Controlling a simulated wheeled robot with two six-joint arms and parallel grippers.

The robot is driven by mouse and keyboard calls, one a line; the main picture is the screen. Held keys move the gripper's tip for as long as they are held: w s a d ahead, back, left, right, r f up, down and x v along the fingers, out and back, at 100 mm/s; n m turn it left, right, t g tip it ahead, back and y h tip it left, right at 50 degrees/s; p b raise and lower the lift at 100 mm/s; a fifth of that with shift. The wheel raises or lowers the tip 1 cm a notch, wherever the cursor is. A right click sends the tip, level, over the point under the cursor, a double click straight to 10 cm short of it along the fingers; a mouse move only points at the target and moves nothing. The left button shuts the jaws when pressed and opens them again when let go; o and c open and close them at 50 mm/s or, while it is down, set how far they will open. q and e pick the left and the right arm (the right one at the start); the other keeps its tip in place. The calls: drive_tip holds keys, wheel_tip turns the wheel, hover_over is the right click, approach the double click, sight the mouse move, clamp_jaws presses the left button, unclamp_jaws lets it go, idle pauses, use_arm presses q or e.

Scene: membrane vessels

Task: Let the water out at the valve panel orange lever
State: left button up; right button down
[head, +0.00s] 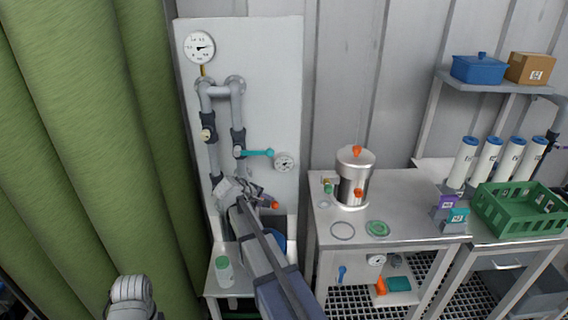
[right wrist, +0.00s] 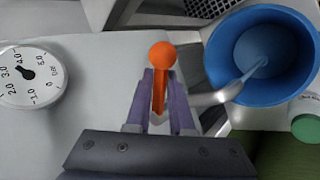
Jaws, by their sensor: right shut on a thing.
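The valve panel (head: 262,50) stands upright against the wall with grey pipes. The orange lever (right wrist: 159,85) has a round ball end and sits between the fingers of my right gripper (right wrist: 160,100), which is shut on it. In the head view the lever's orange tip (head: 275,205) shows beside my right gripper (head: 258,196), low on the panel. A curved grey spout (right wrist: 215,97) is beside the lever. A pale stream runs from it into a blue bucket (right wrist: 222,48), which holds bluish water. In the head view my arm mostly hides the bucket.
A teal lever (head: 258,153) and a gauge (head: 284,162) are above the gripper. A green-capped bottle (head: 223,270) stands on the low stand. A steel vessel (head: 355,177) stands on the right-hand table (head: 400,205). Green curtains (head: 85,130) hang at left.

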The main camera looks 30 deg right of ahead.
sight(258, 212)
drive_tip(key=a+m+g, duration=0.1)
drive_tip(key=m, duration=0.1)
drive_tip(key=a+m+g, duration=0.1)
drive_tip(key=m+g, duration=0.1)
drive_tip(key=a+m+g, duration=0.1)
drive_tip(key=m+g, duration=0.1)
drive_tip(key=shift+w, duration=0.3)
drive_tip(key=shift+s+a+m+g, duration=0.25)
drive_tip(key=shift+m+g, duration=0.25)
drive_tip(key=shift+m, duration=0.3)
